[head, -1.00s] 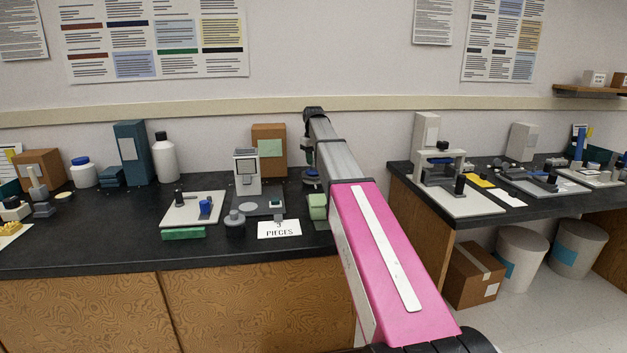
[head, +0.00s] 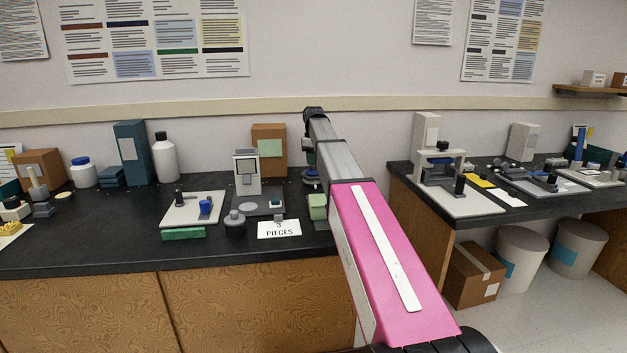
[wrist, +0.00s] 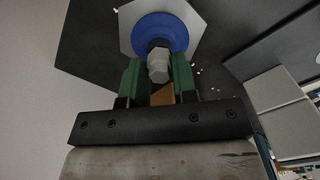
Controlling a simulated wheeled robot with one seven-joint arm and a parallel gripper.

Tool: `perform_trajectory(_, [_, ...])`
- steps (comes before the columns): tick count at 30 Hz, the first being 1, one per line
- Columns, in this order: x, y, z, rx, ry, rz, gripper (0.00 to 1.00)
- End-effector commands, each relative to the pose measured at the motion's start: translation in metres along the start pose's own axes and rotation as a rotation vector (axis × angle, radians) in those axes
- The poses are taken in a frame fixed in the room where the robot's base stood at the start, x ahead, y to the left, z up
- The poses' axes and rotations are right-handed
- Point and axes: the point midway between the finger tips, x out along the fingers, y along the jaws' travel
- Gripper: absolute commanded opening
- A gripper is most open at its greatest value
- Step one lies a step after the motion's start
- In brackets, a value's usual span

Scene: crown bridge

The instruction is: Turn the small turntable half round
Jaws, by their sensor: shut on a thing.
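The small turntable shows in the wrist view as a round blue disc (wrist: 151,32) on a pale, many-sided plate (wrist: 194,18). A short grey faceted peg (wrist: 158,66) stands up near the disc's edge. My gripper (wrist: 157,75) has its two green fingers on either side of this peg and is shut on it. In the head view my gripper (head: 308,152) is at the back of the left bench, beyond my pink and grey arm. The turntable (head: 312,183) is only a small dark and bluish shape there, mostly hidden by my arm.
A cardboard-brown box (head: 268,150) and a grey instrument (head: 246,172) stand left of my gripper. A green block (head: 317,207) lies close beside my arm. A white card (head: 279,229) is at the bench front. A gap separates the right bench (head: 470,220).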

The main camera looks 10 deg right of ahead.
Motion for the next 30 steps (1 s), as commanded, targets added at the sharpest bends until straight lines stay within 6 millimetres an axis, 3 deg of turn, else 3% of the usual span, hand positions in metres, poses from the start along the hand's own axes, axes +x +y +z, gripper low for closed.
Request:
perform_trajectory(8, [-0.0003,0.0000,0.0000,-0.011,0.000,0.000,0.13])
perform_trajectory(18, [-0.0003,0.0000,0.0000,-0.274,0.000,0.000,0.13])
perform_trajectory(26, [-0.0003,0.0000,0.0000,-0.308,0.000,0.000,0.13])
perform_trajectory(27, [-0.0003,0.0000,0.0000,-0.308,0.000,0.000,0.33])
perform_trajectory(30, [-0.0002,0.0000,0.0000,-0.307,0.000,0.000,0.66])
